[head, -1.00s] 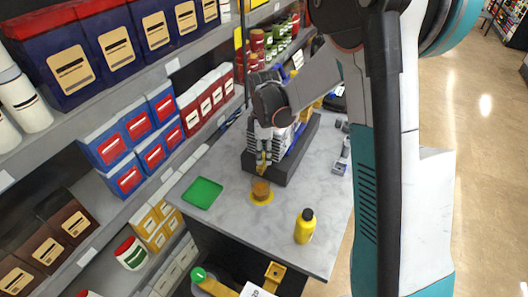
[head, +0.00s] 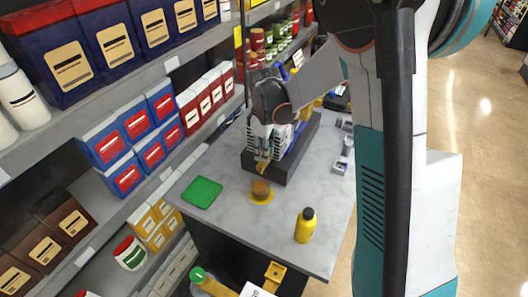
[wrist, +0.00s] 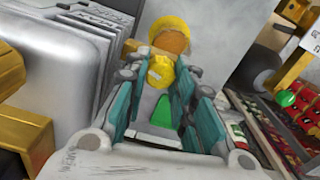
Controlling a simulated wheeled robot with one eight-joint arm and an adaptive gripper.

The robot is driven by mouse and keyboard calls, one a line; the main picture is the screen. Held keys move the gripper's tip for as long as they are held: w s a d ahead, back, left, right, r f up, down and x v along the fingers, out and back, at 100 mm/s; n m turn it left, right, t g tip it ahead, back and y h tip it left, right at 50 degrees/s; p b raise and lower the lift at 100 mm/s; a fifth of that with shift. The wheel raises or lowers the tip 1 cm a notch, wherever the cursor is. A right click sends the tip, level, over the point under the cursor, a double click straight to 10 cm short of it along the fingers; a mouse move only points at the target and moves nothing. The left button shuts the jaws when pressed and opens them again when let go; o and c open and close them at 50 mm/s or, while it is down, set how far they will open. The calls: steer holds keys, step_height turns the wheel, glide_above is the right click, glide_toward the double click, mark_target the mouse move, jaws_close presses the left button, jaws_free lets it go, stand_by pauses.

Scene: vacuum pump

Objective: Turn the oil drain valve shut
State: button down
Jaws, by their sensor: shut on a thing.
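The vacuum pump (head: 284,166) stands on the grey table, its dark base toward the near side. A yellow oil drain valve (head: 261,167) shows at its front end. My gripper (head: 263,158) reaches down to it from above. In the wrist view my gripper's teal fingers (wrist: 165,85) are closed on the yellow valve (wrist: 161,72), which sits between the tips. The fingers hide part of the valve, and I cannot tell its exact turn angle.
A green tray (head: 202,193) lies left on the table, and a yellow bottle (head: 305,226) stands near the right front edge. Stocked shelves (head: 150,82) line the left side, close to the arm. Open floor (head: 478,150) lies right.

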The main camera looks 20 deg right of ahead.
steer(key=m+b, duration=0.1)
steer(key=m, duration=0.6)
steer(key=shift+b, duration=0.35)
steer(key=m, duration=0.4)
steer(key=shift+b, duration=0.3)
steer(key=shift+m, duration=1.6)
steer(key=c, duration=1.6)
jaws_free()
step_height(320, 180, up, 12)
